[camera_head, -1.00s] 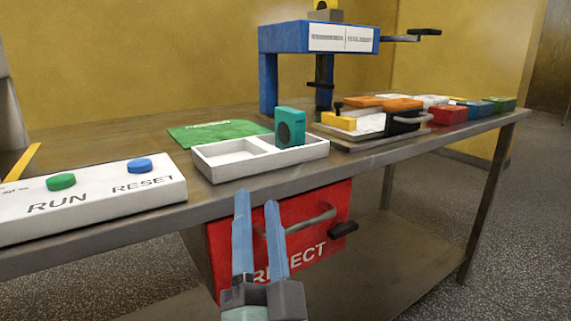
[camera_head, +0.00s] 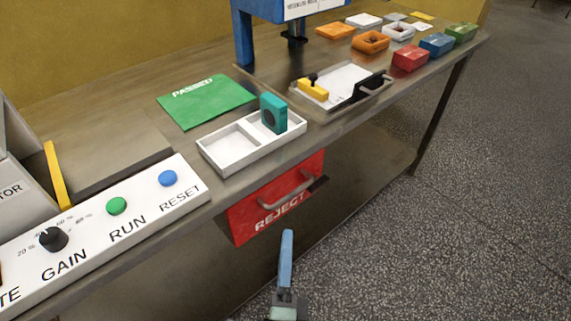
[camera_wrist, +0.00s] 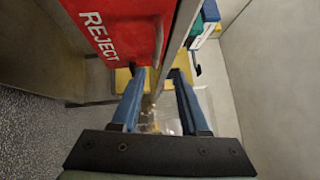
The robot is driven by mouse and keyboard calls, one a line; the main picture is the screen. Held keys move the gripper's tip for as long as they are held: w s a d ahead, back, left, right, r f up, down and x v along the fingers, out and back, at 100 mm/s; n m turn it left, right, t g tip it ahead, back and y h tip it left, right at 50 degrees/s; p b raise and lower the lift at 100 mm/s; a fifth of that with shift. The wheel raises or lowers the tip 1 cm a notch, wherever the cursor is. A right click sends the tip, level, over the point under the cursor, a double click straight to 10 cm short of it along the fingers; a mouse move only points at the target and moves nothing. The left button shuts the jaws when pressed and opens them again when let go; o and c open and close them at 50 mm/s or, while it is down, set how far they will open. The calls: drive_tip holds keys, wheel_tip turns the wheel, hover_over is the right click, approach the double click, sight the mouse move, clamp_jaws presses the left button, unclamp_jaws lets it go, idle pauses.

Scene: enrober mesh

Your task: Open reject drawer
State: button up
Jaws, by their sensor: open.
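The red reject drawer (camera_head: 240,216) hangs under the front edge of the bench, its front marked REJECT; it looks shut. A grey bar handle (camera_head: 288,191) crosses its front, with a small dark block (camera_head: 319,185) at the right end. My gripper (camera_head: 287,233) is below the handle in the head view, apart from it, with its fingers seen edge-on. In the wrist view my gripper (camera_wrist: 157,73) is open and empty. The red drawer front (camera_wrist: 118,15) fills the upper left there, and the handle (camera_wrist: 159,42) shows beyond the fingertips, between their lines.
Above the drawer, a white two-part tray (camera_head: 228,158) holds a teal block (camera_head: 273,114). A control panel (camera_head: 90,248) with buttons and a knob lies at left. A metal fixture (camera_head: 345,85) stands right of the tray. The floor (camera_head: 450,220) at right is clear.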

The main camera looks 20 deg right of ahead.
sight(294, 191)
drive_tip(key=shift+m, duration=0.3)
drive_tip(key=x, duration=1.2)
drive_tip(key=shift+d+f, duration=0.3)
drive_tip(key=shift+d, duration=0.15)
clamp_jaws()
idle(0.6)
